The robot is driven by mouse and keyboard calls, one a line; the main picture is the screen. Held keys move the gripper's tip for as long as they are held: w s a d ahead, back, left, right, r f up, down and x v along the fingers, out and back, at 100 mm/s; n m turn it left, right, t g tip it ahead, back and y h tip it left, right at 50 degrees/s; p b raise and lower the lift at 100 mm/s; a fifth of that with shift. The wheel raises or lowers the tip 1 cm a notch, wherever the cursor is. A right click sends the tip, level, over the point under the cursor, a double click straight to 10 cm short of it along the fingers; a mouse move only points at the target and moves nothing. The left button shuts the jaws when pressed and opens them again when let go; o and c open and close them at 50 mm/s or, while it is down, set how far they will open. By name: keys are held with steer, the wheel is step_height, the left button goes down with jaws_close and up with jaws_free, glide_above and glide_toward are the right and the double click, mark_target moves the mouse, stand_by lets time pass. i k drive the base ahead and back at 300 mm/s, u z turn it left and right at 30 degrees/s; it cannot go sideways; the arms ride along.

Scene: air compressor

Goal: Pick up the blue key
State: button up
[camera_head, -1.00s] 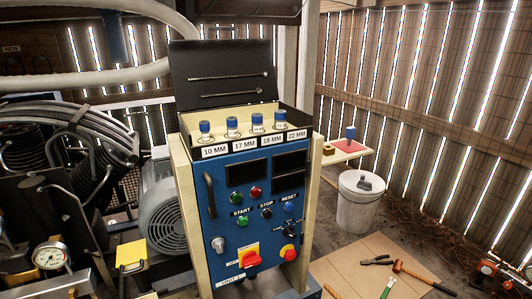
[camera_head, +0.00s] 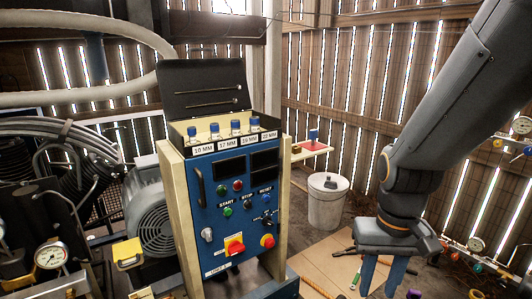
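I cannot make out a thing that is clearly a blue key. Several blue-topped pieces, one of them a blue cap (camera_head: 235,126), stand in a row on top of the blue control cabinet (camera_head: 215,245), behind labels from 10 MM to 22 MM. Another small blue piece (camera_head: 313,135) stands on a red base on a wooden shelf (camera_head: 303,153) at the back. My gripper (camera_head: 378,284) hangs at the lower right, pointing down, with its blue fingers apart and nothing seen between them. It is well away from both the cabinet top and the shelf.
A white bucket (camera_head: 327,205) stands between the cabinet and my arm. A wooden board (camera_head: 322,268) with tools lies low behind my gripper. A grey motor (camera_head: 150,215), hoses and a gauge (camera_head: 50,256) crowd the left. Gauges on piping (camera_head: 476,245) are at the right.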

mark_target(314, 133)
steer(key=i, duration=1.15)
steer(key=z, duration=0.2)
